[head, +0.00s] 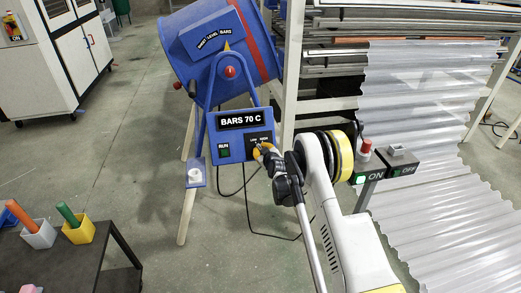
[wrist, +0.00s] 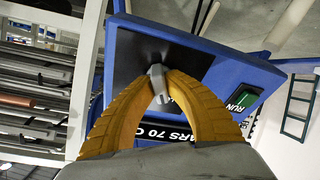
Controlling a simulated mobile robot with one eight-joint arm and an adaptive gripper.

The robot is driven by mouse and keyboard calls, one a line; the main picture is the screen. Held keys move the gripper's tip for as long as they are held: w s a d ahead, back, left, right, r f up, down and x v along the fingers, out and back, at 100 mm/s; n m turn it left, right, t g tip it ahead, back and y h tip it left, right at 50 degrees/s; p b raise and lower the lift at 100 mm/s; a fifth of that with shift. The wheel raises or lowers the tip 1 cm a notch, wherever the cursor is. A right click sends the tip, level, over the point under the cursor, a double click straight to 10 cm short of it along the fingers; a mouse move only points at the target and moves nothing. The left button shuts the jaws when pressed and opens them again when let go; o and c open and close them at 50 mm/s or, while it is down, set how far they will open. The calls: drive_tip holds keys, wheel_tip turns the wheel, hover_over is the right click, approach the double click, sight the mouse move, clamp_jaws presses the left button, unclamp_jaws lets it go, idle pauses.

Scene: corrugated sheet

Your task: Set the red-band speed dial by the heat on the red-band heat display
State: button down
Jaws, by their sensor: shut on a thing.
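The blue drum machine (head: 205,45) with a red band (head: 253,40) stands at the centre back of the head view. Its heat display (head: 243,120) reads "BARS 70 C"; part of it also shows in the wrist view. Right below, the black dial plate (head: 260,139) carries small LOW and HIGH marks. The grey speed dial (wrist: 158,85) is between my gripper's yellow fingers in the wrist view. My gripper (head: 261,151) is shut on it and hides it in the head view, so I cannot read its setting.
A green RUN button (head: 224,152) sits left of the dial on the blue panel. An ON box (head: 371,176) and an OFF box (head: 402,162) stand right of my arm. Corrugated sheet (head: 430,130) fills the right. A dark table (head: 75,262) with cups stands front left.

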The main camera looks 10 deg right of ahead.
drive_tip(key=m+h, duration=0.1)
drive_tip(key=m, duration=0.9)
drive_tip(key=m+h, duration=0.1)
drive_tip(key=m, duration=0.1)
drive_tip(key=shift+m+h, duration=0.3)
drive_tip(key=shift+m, duration=0.1)
idle(0.3)
drive_tip(key=c, duration=1.4)
unclamp_jaws()
drive_tip(key=v, duration=1.2)
drive_tip(key=shift+r, duration=0.1)
drive_tip(key=shift+r, duration=0.1)
